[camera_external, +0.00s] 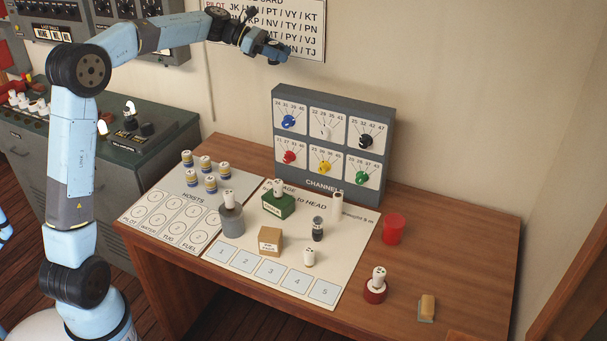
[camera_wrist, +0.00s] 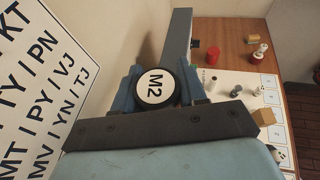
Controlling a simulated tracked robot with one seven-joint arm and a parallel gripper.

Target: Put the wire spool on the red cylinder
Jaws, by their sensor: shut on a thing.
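My gripper (camera_external: 274,51) is raised high at the back, in front of the wall card and above the desk. In the wrist view, my gripper (camera_wrist: 158,86) is shut on the wire spool (camera_wrist: 155,86), a round black thing with a white end face marked M2. The face points towards the wrist camera, and the rest of the spool is hidden. The red cylinder (camera_external: 393,229) stands upright on the right part of the desk, with nothing on it. It also shows in the wrist view (camera_wrist: 213,54). The spool is well apart from it.
The grey channel box (camera_external: 384,108) stands at the back of the desk. Near the red cylinder are a tall white roll (camera_external: 337,205), a red-based piece (camera_external: 374,294) and an eraser (camera_external: 427,307). A tan box (camera_external: 270,241) and green block (camera_external: 279,206) stand further left.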

